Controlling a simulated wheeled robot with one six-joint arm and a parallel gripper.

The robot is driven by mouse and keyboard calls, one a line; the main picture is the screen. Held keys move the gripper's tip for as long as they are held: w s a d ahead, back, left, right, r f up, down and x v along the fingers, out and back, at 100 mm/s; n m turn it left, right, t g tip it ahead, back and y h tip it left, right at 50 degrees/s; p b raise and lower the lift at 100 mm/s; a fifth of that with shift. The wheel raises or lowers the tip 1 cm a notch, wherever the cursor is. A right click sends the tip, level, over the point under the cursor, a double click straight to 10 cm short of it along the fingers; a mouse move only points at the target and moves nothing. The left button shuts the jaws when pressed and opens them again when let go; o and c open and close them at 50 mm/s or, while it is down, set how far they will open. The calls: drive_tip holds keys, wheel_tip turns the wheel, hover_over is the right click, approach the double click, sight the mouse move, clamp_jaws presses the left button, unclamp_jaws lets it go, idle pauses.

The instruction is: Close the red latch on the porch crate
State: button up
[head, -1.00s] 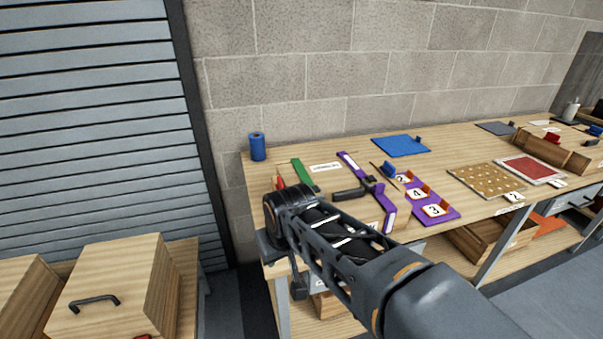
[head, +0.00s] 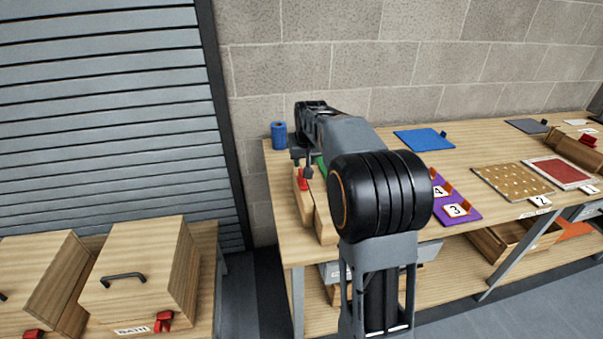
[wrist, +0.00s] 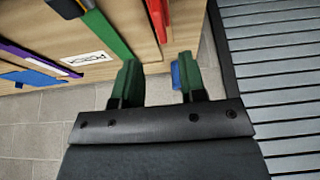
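Two wooden crates stand at lower left in the head view. The right one (head: 133,268) has a dark handle, a label reading "BATH" and a red latch (head: 163,321) on its front. The left crate (head: 38,268) is cut by the frame edge and has a red latch (head: 33,334) at the bottom edge; its label is out of view. I cannot identify the porch crate or tell whether these latches are closed. My gripper (head: 303,165) is over the left end of the workbench, away from the crates. In the wrist view my gripper (wrist: 158,85) has its green-tipped fingers apart, with nothing between them.
The workbench (head: 460,160) along the wall carries a blue roll (head: 279,135), a purple numbered board (head: 455,208), a blue panel (head: 424,139) and mosaic panels. A floor gap separates it from the crates' bench. A shutter (head: 100,110) stands behind the crates.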

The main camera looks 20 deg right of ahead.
sight(302, 179)
drive_tip(key=p+x, duration=0.1)
drive_tip(key=x, duration=0.7)
drive_tip(key=shift+w+a+f, duration=0.1)
drive_tip(key=shift+f, duration=0.1)
drive_tip(key=shift+c, duration=0.3)
drive_tip(key=c, duration=0.6)
